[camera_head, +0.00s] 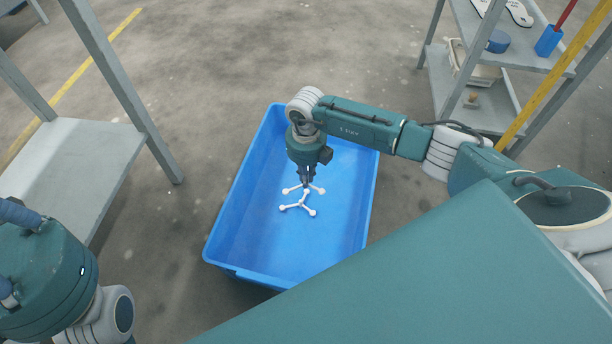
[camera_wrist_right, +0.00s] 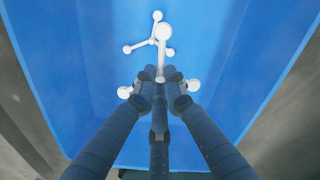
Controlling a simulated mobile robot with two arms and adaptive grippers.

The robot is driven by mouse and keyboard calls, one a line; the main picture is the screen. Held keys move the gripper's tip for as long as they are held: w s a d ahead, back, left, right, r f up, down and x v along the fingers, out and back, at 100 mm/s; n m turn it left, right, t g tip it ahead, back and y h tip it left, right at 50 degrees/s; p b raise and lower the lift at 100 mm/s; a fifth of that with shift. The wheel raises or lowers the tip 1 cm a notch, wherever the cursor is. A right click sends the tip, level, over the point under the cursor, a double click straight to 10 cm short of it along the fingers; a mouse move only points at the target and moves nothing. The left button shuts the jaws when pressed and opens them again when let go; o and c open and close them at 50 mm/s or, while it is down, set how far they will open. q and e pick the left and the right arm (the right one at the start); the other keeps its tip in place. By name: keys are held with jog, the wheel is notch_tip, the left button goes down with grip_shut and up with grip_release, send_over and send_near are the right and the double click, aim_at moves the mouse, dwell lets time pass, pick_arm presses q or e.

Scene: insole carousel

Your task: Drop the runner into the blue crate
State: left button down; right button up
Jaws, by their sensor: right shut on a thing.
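A white three-armed runner with ball ends is in my right gripper (camera_head: 306,182); it shows in the right wrist view (camera_wrist_right: 163,36). My right gripper points down inside the blue crate's outline (camera_head: 232,256), and its fingers (camera_wrist_right: 160,88) are closed on the runner. Part of the runner's middle is hidden by the fingers. A second white runner (camera_head: 299,205) appears on the crate floor, just beyond the held one in the wrist view (camera_wrist_right: 152,41). The gap between the two is hard to judge.
The crate stands on the concrete floor. A grey shelf (camera_head: 80,165) stands at left. A shelf unit (camera_head: 480,105) at upper right holds a blue round container (camera_head: 498,41) and a bin (camera_head: 475,68). Most of the crate floor is clear.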

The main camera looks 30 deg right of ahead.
jog(key=o, duration=0.8)
notch_tip(320, 180, up, 12)
dwell(0.4)
